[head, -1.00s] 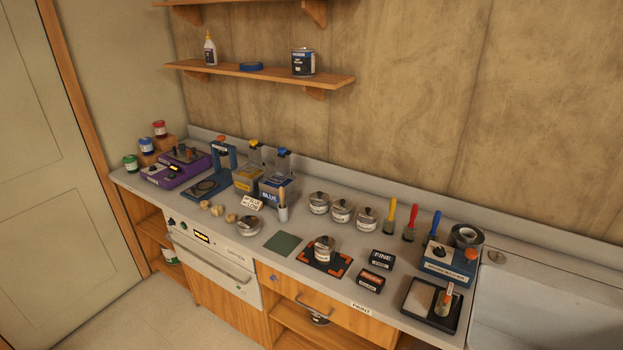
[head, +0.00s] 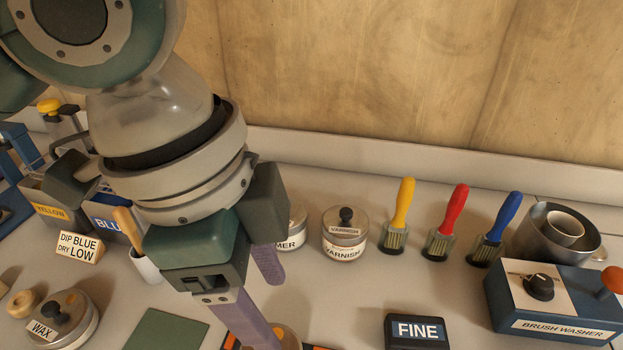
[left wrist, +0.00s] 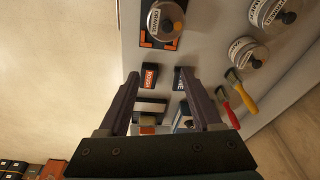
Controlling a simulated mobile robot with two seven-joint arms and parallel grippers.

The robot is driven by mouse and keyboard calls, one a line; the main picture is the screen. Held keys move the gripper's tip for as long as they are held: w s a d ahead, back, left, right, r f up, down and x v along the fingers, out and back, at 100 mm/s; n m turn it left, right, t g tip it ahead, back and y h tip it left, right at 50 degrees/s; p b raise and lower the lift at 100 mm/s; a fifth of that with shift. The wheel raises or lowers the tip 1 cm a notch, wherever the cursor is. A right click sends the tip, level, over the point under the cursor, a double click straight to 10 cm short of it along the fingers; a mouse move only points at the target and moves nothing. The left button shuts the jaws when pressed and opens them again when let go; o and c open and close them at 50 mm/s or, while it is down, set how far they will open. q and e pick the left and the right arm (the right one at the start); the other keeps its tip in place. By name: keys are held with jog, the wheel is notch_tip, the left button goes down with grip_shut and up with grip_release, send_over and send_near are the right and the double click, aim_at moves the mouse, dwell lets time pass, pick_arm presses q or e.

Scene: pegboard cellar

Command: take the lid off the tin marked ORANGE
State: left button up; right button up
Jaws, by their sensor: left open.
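The tin marked ORANGE (left wrist: 160,30) stands on a dark mat with orange corners (left wrist: 147,42) at the top of the left wrist view. Its lid, with a round knob (left wrist: 178,27), is on it. In the head view only a bit of the tin (head: 289,338) shows at the bottom edge, largely behind my left gripper. My left gripper (head: 268,308) points down over the counter, its purple fingers apart and empty. In the left wrist view the tin lies beyond the fingertips (left wrist: 158,74), not between them. My right gripper is not in view.
A VARNISH tin (head: 344,247) and a partly hidden tin stand behind my gripper. Yellow, red and blue brushes (head: 399,220) stand right of them. The FINE block (head: 417,332) and brush washer (head: 560,310) are at right. A WAX tin (head: 68,318) and a green pad (head: 165,331) lie left.

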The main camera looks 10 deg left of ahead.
pick_arm(q)
jog(key=shift+y, duration=0.4)
jog(key=f, duration=0.2)
jog(key=w+a+f+b, duration=0.1)
jog(key=f, duration=0.4)
jog(key=shift+w+a+f+b, duration=0.15)
jog(key=shift+a+f+b, duration=0.1)
jog(key=shift+a+b, duration=0.15)
notch_tip(320, 180, down, 6)
jog(key=shift+w+r, duration=0.15)
grip_shut()
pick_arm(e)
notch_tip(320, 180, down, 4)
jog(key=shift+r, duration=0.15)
